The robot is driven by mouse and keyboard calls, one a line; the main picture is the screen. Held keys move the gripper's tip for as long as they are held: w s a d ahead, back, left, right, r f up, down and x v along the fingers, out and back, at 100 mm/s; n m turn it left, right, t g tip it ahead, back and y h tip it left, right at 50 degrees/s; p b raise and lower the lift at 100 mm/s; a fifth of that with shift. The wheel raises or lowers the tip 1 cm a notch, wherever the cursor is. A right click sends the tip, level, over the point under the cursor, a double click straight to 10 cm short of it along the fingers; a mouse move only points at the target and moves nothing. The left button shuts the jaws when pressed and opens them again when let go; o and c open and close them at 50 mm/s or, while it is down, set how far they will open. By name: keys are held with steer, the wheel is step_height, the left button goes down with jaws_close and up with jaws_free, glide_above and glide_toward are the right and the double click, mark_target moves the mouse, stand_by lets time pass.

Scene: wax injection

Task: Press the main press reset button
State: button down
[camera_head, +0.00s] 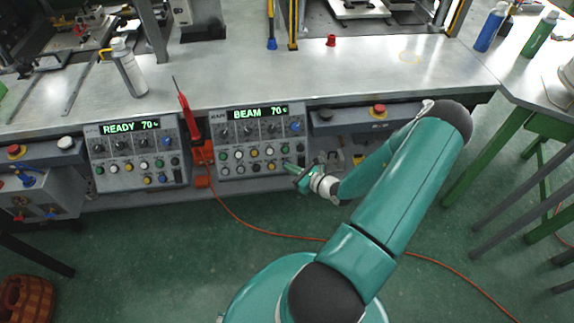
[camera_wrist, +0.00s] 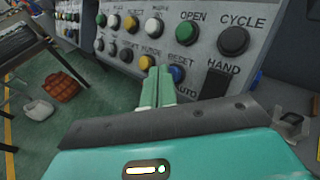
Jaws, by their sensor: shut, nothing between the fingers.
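The reset button is a blue round button (camera_wrist: 177,73) under the label RESET in the wrist view. It sits in the lower row of a grey control panel (camera_head: 213,128), the right of two panels under the bench, whose display reads BEAM 70. My gripper (camera_head: 297,170) is at this panel's lower right in the head view. In the wrist view my gripper (camera_wrist: 159,72) has its green fingers together and empty. The tips overlap the blue button's left edge, right of the yellow button (camera_wrist: 147,62). I cannot tell whether they touch the blue button.
Near the blue button are a green OPEN button (camera_wrist: 188,33), a black CYCLE button (camera_wrist: 233,40) and an AUTO/HAND switch (camera_wrist: 215,83). A left panel (camera_head: 97,172) reads READY 70. A red emergency stop (camera_head: 378,110) is to the right. An orange cable (camera_head: 240,223) crosses the floor.

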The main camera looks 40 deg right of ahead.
steer(key=shift+w+d+f, duration=0.15)
steer(key=shift+w+f, duration=0.1)
stand_by(0.5)
stand_by(0.3)
steer(key=shift+s+a+r, duration=0.35)
steer(key=shift+s+r, duration=0.15)
steer(key=shift+r, duration=0.05)
steer(key=s+a+r, duration=0.2)
steer(key=s+r, duration=0.1)
steer(key=shift+s+a+r, duration=0.1)
stand_by(0.5)
stand_by(0.7)
